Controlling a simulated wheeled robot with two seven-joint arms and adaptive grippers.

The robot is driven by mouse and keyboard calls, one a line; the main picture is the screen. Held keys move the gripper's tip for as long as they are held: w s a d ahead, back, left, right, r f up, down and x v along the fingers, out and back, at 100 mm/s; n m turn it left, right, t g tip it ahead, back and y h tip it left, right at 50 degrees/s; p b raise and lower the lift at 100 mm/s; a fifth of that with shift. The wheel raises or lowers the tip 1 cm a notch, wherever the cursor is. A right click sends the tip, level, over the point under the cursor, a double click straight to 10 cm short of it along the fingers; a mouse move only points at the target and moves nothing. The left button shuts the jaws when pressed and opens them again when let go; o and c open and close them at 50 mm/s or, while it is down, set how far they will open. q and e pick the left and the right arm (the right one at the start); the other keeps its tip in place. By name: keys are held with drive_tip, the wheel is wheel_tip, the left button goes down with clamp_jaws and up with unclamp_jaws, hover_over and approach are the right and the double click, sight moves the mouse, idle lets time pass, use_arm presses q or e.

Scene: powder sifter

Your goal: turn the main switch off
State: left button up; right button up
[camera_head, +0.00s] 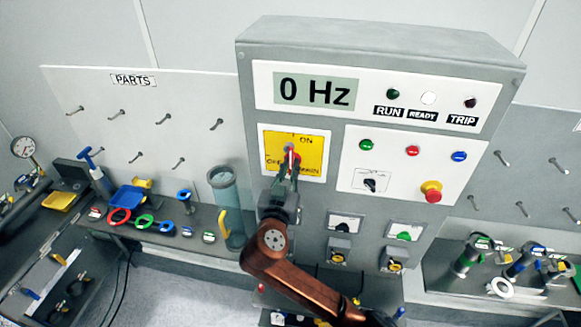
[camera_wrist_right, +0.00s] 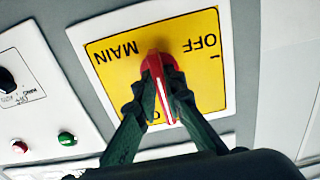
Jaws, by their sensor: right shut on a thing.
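The main switch is a red handle (camera_head: 291,151) on a yellow plate (camera_head: 314,146) marked ON, OFF and MAIN, on the grey cabinet's front. In the right wrist view the red handle (camera_wrist_right: 154,66) carries a white line that runs roughly up and down the picture, its lower end near the partly hidden ON lettering. The OFF lettering is off to its right. My right gripper (camera_head: 287,168) reaches up from below. In the wrist view its two fingers (camera_wrist_right: 157,92) are shut on the handle from both sides. My left gripper is not in view.
The cabinet (camera_head: 380,48) shows 0 Hz on its display (camera_head: 315,93), with a bright READY lamp (camera_head: 429,98). A button panel with a red emergency knob (camera_head: 432,193) is right of the switch. A clear cylinder (camera_head: 226,205) stands left of my right arm.

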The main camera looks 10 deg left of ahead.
drive_tip(key=shift+n, duration=0.3)
clamp_jaws()
drive_tip(key=shift+f+n+b, duration=0.1)
drive_tip(key=shift+n+b, duration=0.6)
drive_tip(key=shift+n, duration=0.2)
drive_tip(key=shift+a+n, duration=0.1)
drive_tip(key=shift+n, duration=1.7)
drive_tip(key=n, duration=0.3)
drive_tip(key=shift+n+p, duration=0.35)
drive_tip(key=shift+n, duration=0.05)
drive_tip(key=shift+n+p, duration=1.05)
drive_tip(key=shift+n, duration=2.95)
